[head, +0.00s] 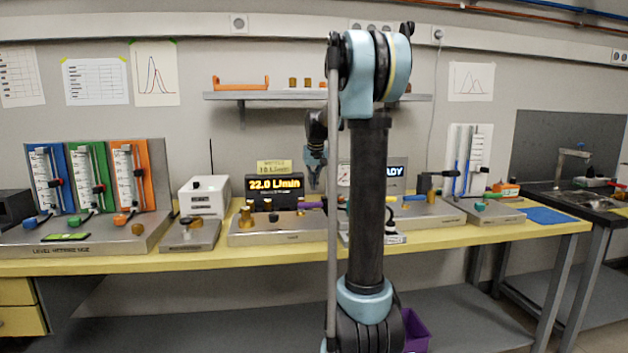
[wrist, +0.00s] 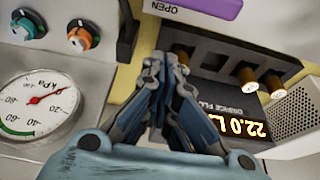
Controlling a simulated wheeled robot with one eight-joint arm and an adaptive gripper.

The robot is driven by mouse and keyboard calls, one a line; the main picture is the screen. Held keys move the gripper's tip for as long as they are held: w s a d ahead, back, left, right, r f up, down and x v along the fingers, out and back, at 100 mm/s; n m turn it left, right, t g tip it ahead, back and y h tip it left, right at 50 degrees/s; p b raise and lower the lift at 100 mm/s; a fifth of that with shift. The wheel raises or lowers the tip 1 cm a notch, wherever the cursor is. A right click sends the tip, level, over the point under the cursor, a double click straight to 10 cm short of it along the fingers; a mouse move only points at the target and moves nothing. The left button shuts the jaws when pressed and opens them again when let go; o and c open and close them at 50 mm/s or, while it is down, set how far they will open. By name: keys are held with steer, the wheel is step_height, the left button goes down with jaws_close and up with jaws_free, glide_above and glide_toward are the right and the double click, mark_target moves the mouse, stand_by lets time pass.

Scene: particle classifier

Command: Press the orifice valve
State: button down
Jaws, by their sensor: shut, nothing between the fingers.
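The flow unit has a lit display (head: 275,184) reading 22.0 L/min; part of the words "ORIFICE FLO" shows beside it in the wrist view. A purple handle (head: 310,205) lies at the right of this unit's base and looks like the orifice valve's lever. My gripper (head: 314,180) hangs above the right side of the unit, pointing down. In the wrist view its fingers (wrist: 167,62) are together and empty, short of the purple handle. Contact with anything is not visible.
Several brass knobs (wrist: 245,77) stand near the fingers. A kPa gauge (wrist: 40,103) and two small knobs are at left in the wrist view. A shelf (head: 300,96) is on the wall behind. My arm hides part of the bench (head: 480,235).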

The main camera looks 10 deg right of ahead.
mark_target(310, 207)
steer(key=x, duration=0.5)
steer(key=shift+s, duration=2)
steer(key=shift+d, duration=0.2)
steer(key=shift+s, duration=0.1)
